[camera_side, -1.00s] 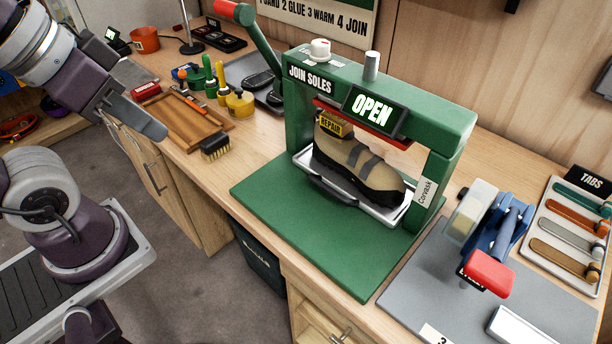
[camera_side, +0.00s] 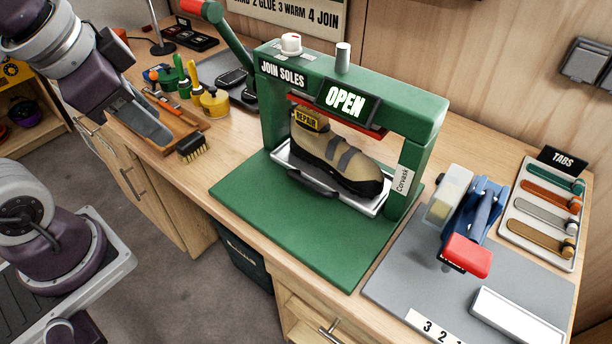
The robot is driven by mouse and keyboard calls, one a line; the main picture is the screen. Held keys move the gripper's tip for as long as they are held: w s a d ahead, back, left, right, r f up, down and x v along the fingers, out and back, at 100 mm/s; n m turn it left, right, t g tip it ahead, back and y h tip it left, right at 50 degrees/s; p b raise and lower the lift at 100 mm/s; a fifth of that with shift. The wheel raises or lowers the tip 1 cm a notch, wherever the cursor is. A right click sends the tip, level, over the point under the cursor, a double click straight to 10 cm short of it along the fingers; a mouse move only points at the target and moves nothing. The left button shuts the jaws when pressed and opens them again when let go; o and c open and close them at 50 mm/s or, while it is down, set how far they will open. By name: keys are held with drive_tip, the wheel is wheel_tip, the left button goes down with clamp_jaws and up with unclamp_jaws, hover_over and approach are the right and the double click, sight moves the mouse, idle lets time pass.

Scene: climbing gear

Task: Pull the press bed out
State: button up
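The press bed (camera_side: 374,207) is a pale metal tray with a dark handle (camera_side: 314,184) at its front. It sits inside the green press (camera_side: 436,117), whose sign reads OPEN. A tan shoe (camera_side: 361,182) with dark straps and a yellow REPAIR tag stands on the bed, under the raised red plate (camera_side: 322,118). My gripper (camera_side: 160,132) is at the upper left, over the wooden tool tray, well apart from the bed. One finger shows clearly; I cannot tell whether it is open or shut.
The green base mat (camera_side: 270,220) in front of the bed is clear. A blue tool with a red handle (camera_side: 466,256) stands on the grey mat (camera_side: 405,279) at right. The lever (camera_side: 238,45) rises at the press's left.

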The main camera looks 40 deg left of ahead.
drive_tip(key=w+d+f+m+g, duration=0.2)
drive_tip(key=w+f+m, duration=0.4)
drive_tip(key=w+m, duration=0.15)
drive_tip(key=m+h, duration=0.5)
drive_tip(key=m, duration=0.3)
approach(304, 180)
drive_tip(key=shift+g, duration=0.4)
drive_tip(key=x, duration=0.7)
drive_tip(key=shift+w+d+f, duration=0.1)
drive_tip(key=shift+w+f, duration=0.15)
drive_tip(key=shift+w, duration=0.2)
drive_tip(key=shift+c, duration=0.2)
clamp_jaws()
